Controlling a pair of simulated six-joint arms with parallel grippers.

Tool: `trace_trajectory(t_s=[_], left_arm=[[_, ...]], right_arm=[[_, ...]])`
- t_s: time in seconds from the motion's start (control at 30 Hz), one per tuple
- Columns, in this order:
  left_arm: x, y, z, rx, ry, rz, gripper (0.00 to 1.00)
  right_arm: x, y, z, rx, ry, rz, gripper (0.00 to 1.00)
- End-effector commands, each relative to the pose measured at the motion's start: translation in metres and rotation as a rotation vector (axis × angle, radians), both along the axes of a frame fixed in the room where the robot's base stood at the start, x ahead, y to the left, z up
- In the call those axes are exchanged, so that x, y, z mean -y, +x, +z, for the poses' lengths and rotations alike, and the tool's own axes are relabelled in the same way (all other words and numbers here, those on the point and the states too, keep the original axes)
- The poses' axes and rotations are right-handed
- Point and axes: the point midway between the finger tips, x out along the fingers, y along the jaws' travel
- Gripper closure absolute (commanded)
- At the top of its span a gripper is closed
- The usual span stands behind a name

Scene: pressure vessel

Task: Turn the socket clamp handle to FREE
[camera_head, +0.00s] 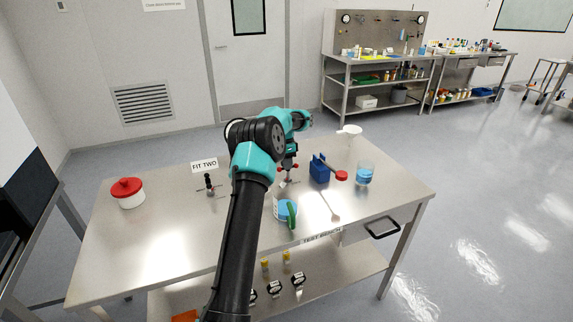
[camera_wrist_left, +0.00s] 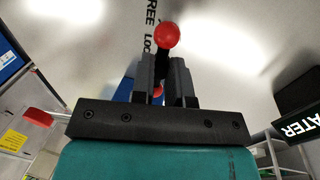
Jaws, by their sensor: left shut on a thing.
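The socket clamp handle shows in the left wrist view as a dark lever with a red ball end (camera_wrist_left: 167,36). My left gripper (camera_wrist_left: 166,72) is shut on the lever, with the red ball showing beyond the fingertips. Printed words FREE and LOCK, partly covered, are on the steel surface beside the ball. In the head view my left gripper (camera_head: 290,157) is low over the bench, at the clamp (camera_head: 289,178), and partly hides it. Which word the handle points at cannot be told. My right gripper is not in view.
On the steel bench (camera_head: 150,238), a blue block (camera_head: 320,168) and a beaker of blue liquid (camera_head: 364,175) stand right of the clamp. A blue round item with a green handle (camera_head: 287,212) lies nearer. A black-topped fitting (camera_head: 209,184) and red-lidded jar (camera_head: 127,193) stand left.

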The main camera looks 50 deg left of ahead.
Motion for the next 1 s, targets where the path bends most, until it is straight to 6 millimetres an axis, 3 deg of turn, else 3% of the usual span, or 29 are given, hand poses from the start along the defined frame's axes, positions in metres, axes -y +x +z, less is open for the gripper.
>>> trace_trajectory(t_s=[0.2, 0.23, 0.5, 0.8, 1.0], left_arm=[[0.0, 0.0, -0.001, -0.001, 0.0, -0.002, 1.0], [0.0, 0.0, -0.001, -0.001, 0.0, -0.002, 0.84], [0.0, 0.0, 0.0, -0.001, 0.0, 0.0, 0.6], [-0.001, 0.0, 0.002, 0.001, 0.001, 0.001, 0.6], [-0.009, -0.004, 0.02, 0.002, 0.002, 0.009, 0.6]], right_arm=[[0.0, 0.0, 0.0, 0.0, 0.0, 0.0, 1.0], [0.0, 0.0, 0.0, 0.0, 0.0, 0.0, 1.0], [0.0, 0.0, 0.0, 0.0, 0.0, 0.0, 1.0], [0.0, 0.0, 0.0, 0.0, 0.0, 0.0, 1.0], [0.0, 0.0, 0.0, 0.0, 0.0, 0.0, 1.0]])
